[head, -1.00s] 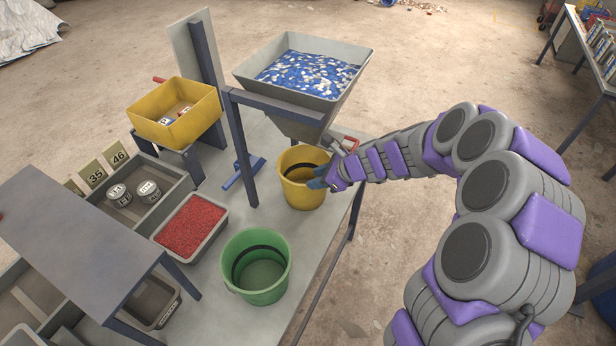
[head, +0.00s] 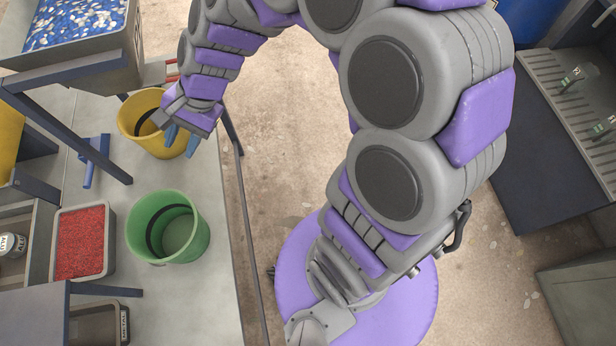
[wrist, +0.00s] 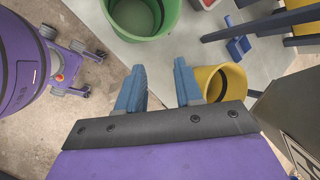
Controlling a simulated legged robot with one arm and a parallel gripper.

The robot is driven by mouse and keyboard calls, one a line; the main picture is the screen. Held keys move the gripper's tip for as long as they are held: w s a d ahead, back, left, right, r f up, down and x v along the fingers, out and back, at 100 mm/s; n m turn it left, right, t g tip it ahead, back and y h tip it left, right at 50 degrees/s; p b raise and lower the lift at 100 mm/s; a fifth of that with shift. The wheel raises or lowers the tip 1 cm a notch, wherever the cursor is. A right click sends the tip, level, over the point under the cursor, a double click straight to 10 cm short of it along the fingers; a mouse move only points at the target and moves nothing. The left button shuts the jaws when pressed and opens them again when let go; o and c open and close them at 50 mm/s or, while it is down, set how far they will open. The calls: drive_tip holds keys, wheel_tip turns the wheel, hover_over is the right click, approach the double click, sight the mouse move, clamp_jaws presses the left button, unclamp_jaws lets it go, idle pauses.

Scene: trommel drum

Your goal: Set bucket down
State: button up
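A yellow bucket (head: 152,141) stands upright on the grey table under the hopper in the head view. It also shows right of my fingers in the wrist view (wrist: 230,85). My gripper (head: 182,139) is at the bucket's right rim. In the wrist view my gripper (wrist: 158,82) has its two blue fingers apart with nothing between them. One finger overlaps the bucket's edge in the picture; I cannot tell whether it touches. A green bucket (head: 190,212) stands upright on the table nearer to me, and in the wrist view (wrist: 155,30) it is at the top.
A hopper (head: 115,68) of blue and white bits stands above and left of the yellow bucket. A blue stand leg (head: 75,142) is left of it. A tray of red granules (head: 107,262) lies left of the green bucket. The table edge (head: 232,250) is close on the right, with open floor beyond.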

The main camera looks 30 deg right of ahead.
drive_tip(key=s+d+r+n+g+h, duration=0.1)
drive_tip(key=s+d+n+h, duration=0.2)
drive_tip(key=s+d, duration=0.5)
drive_tip(key=s+d+r+n+g+h, duration=0.1)
drive_tip(key=s+d+n+h, duration=0.2)
drive_tip(key=s, duration=1.1)
drive_tip(key=d+n, duration=0.3)
drive_tip(key=d, duration=0.2)
drive_tip(key=shift+s+r+n+h, duration=0.2)
drive_tip(key=shift+n+h, duration=0.1)
drive_tip(key=shift+h, duration=0.1)
